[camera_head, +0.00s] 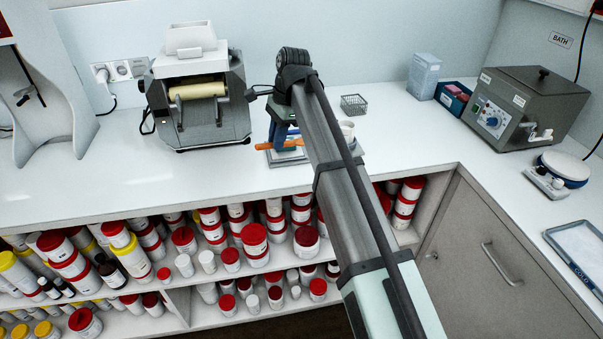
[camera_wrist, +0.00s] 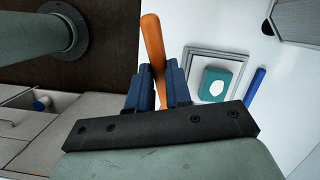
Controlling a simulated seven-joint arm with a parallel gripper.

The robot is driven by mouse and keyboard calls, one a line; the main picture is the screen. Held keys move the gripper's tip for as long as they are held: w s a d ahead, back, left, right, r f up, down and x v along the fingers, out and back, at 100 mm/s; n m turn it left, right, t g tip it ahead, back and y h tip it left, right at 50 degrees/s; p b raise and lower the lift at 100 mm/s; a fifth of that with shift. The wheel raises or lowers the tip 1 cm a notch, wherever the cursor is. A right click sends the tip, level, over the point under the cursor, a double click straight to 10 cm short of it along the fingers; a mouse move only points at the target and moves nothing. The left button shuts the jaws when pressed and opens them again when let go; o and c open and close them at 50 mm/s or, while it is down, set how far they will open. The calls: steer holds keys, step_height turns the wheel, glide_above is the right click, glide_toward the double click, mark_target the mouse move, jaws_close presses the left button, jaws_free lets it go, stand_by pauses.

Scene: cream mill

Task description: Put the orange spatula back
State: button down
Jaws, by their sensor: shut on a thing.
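The orange spatula (camera_head: 292,143) is in my gripper (camera_head: 284,132) in the head view, above the counter between the roller mill and the wire basket. In the wrist view, the blue fingers of my gripper (camera_wrist: 158,84) are shut on the orange handle (camera_wrist: 152,40), which stretches away past the fingertips. A flat tray (camera_head: 276,159) lies below the gripper; a grey-rimmed tray (camera_wrist: 190,62) holding a teal item with a white patch shows in the wrist view.
The roller mill (camera_head: 199,98) stands left of the gripper. A wire basket (camera_head: 354,104) and a white cup (camera_head: 347,127) are close on the right. A blue rod-like thing (camera_wrist: 256,86) lies beside the grey-rimmed tray. The counter (camera_head: 90,180) is clear at the left; jars fill the shelves below.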

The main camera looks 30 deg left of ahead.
mark_target(292, 143)
steer(key=w+d+m, duration=0.1)
steer(key=w+d+m+t+h, duration=0.1)
steer(key=w+m, duration=0.1)
steer(key=shift+w+d+f+t, duration=0.15)
steer(key=shift+d+f+t, duration=0.15)
steer(key=shift+f, duration=0.1)
steer(key=shift+h, duration=0.3)
steer(key=shift+f, duration=5.05)
steer(key=c, duration=1)
jaws_free()
steer(key=shift+f, duration=0.1)
steer(key=shift+c, duration=0.2)
step_height(292, 143, up, 12)
steer(key=shift+d, duration=0.15)
steer(key=shift+o, duration=0.3)
